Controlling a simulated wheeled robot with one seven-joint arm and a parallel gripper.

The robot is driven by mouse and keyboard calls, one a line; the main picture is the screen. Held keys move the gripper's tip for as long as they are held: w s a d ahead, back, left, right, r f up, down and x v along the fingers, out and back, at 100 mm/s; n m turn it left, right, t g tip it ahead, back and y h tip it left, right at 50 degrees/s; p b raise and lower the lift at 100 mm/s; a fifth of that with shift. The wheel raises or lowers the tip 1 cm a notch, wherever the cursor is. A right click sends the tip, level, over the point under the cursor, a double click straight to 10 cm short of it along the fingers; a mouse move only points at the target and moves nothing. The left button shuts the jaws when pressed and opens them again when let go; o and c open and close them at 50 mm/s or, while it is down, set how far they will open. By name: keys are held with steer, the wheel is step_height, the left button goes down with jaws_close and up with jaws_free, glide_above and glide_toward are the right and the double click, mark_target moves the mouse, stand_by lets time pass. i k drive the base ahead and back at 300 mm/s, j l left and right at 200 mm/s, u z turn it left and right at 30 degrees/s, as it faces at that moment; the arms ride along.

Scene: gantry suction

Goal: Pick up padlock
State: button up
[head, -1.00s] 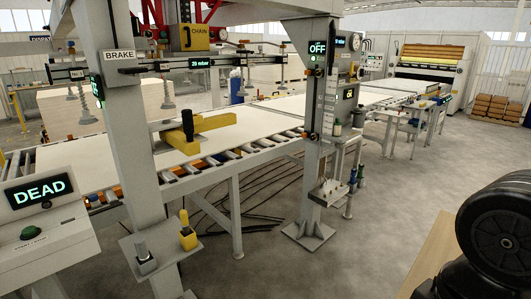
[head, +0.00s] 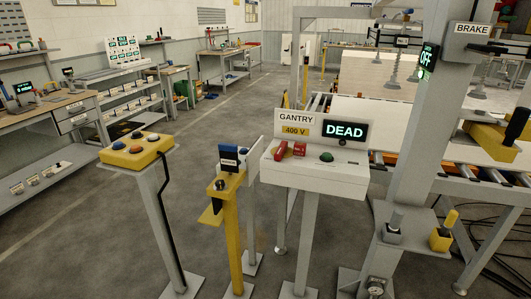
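I cannot make out a padlock for certain. A white gantry console (head: 315,181) stands on a post right of centre, with a lit "DEAD" display (head: 345,132). On its top are a red lever-like part (head: 283,150), a small red lettered piece (head: 300,149) that could be a padlock or a tag, and a green button (head: 326,157). A yellow post (head: 232,235) left of the console carries a dark blue box (head: 229,157) and a small round metal part (head: 221,184), too small to identify. My gripper is not in view.
A yellow button box (head: 136,151) stands on a grey post at left. Workbenches (head: 45,112) and shelves line the left wall. The gantry column (head: 420,130) and roller conveyor are at right. The floor (head: 90,240) at front left is open.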

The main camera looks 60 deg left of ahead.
mark_target(300, 148)
steer(key=u, duration=1.75)
steer(key=i+j, duration=0.5)
steer(key=i, duration=0.15)
steer(key=i+j, duration=0.5)
steer(key=i+j+u, duration=0.1)
steer(key=i+j, duration=0.4)
steer(key=i, duration=0.25)
